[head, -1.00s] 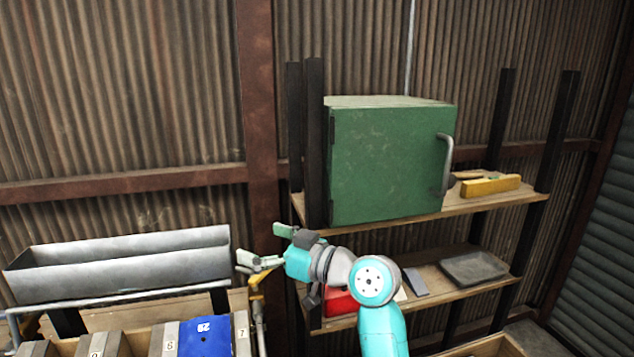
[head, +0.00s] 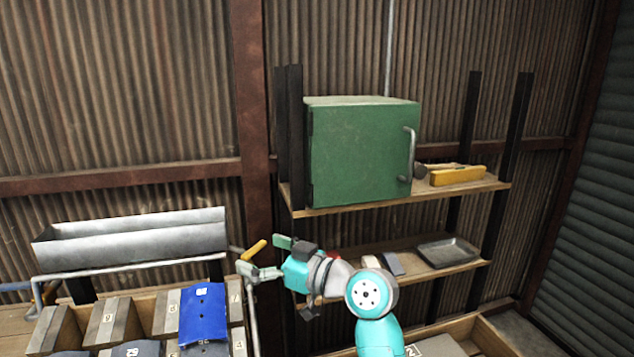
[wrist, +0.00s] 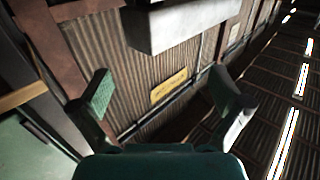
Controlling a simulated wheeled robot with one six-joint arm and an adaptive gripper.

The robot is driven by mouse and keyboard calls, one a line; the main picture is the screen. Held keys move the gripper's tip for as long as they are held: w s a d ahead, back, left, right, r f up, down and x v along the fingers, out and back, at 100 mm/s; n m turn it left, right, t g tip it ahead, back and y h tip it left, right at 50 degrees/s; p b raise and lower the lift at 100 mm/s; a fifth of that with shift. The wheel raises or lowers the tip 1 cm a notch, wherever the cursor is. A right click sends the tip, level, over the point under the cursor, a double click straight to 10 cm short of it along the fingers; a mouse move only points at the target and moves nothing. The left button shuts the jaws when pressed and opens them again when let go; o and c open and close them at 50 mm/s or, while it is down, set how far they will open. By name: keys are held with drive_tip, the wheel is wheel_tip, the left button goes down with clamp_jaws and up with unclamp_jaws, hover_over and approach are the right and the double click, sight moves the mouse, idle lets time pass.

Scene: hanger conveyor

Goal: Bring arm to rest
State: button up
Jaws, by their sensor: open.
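My gripper (head: 268,257) is at the end of my teal and grey arm in the head view. It points left, and its two green-padded fingers are spread with nothing between them. It is in front of the shelf's left side, near the right end of the grey metal trough (head: 130,240). In the wrist view my gripper (wrist: 161,88) also shows both fingers wide apart and empty. A yellow sign (wrist: 169,86) on the corrugated wall shows between them, well beyond the fingers.
A green cabinet (head: 362,152) stands on the upper shelf, beside a yellow-handled tool (head: 458,176). A grey tray (head: 448,252) lies on the lower shelf. At the lower left, a wooden crate holds numbered grey blocks and a blue piece (head: 203,312). Another crate (head: 490,335) is at the lower right.

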drive_tip(key=s+d+f+m+t+h, duration=0.25)
drive_tip(key=s+d+f, duration=0.2)
drive_tip(key=f, duration=0.45)
drive_tip(key=s+d+f+m+t+h, duration=0.1)
drive_tip(key=s+d+f+m+h, duration=0.3)
drive_tip(key=f, duration=0.5)
drive_tip(key=s+d+f+m+t+h, duration=0.1)
drive_tip(key=s+d+f+m+t, duration=0.1)
drive_tip(key=d+f, duration=0.6)
drive_tip(key=s+d+f+m+h, duration=0.1)
drive_tip(key=s+d+f+h, duration=0.15)
drive_tip(key=s, duration=0.65)
drive_tip(key=s+d+f+m+h, duration=0.2)
drive_tip(key=s+d+f, duration=0.2)
drive_tip(key=s, duration=0.5)
drive_tip(key=s+d+f+m+h, duration=0.15)
drive_tip(key=s+d+f, duration=0.25)
drive_tip(key=s, duration=0.4)
drive_tip(key=s+d+r+h, duration=0.1)
drive_tip(key=s+r, duration=0.2)
drive_tip(key=s, duration=0.5)
drive_tip(key=s+d+r+n+h, duration=0.1)
drive_tip(key=s+r, duration=0.3)
drive_tip(key=s, duration=0.4)
drive_tip(key=shift+s+r, duration=0.15)
drive_tip(key=shift+d+t, duration=0.1)
drive_tip(key=shift+t, duration=0.15)
drive_tip(key=shift+c, duration=0.3)
